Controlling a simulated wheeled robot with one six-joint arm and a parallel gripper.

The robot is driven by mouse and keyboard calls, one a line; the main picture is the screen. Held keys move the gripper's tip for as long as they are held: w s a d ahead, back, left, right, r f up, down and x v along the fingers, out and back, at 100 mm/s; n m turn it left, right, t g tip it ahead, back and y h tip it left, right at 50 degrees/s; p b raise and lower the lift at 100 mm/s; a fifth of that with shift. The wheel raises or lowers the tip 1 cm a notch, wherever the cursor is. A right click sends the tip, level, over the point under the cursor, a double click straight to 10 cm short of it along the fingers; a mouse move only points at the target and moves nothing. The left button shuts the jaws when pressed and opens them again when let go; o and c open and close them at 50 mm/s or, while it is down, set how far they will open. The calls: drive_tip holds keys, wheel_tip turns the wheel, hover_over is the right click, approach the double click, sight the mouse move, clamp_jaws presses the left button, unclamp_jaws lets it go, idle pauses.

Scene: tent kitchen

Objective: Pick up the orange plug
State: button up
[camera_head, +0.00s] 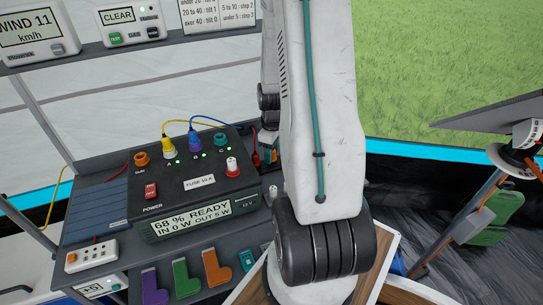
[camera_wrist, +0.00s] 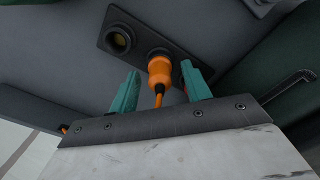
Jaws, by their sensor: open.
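The orange plug (camera_wrist: 159,68) sits at the right-hand hole of a dark two-hole socket plate (camera_wrist: 139,45) in the wrist view, its orange cable running back toward my gripper. My gripper (camera_wrist: 161,76) is open, with one teal finger on each side of the plug. I see no clear contact between the fingers and the plug. In the head view, my arm hides most of this spot. Only a little teal and orange shows beside the right side of the black power box (camera_head: 197,184).
Purple, green and orange boot-shaped pieces (camera_head: 215,268) stand in front. A shelf with displays (camera_head: 118,15) is above. In the wrist view, the left socket hole (camera_wrist: 118,40) is empty.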

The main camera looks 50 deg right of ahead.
clamp_jaws()
drive_tip(key=shift+r, duration=0.1)
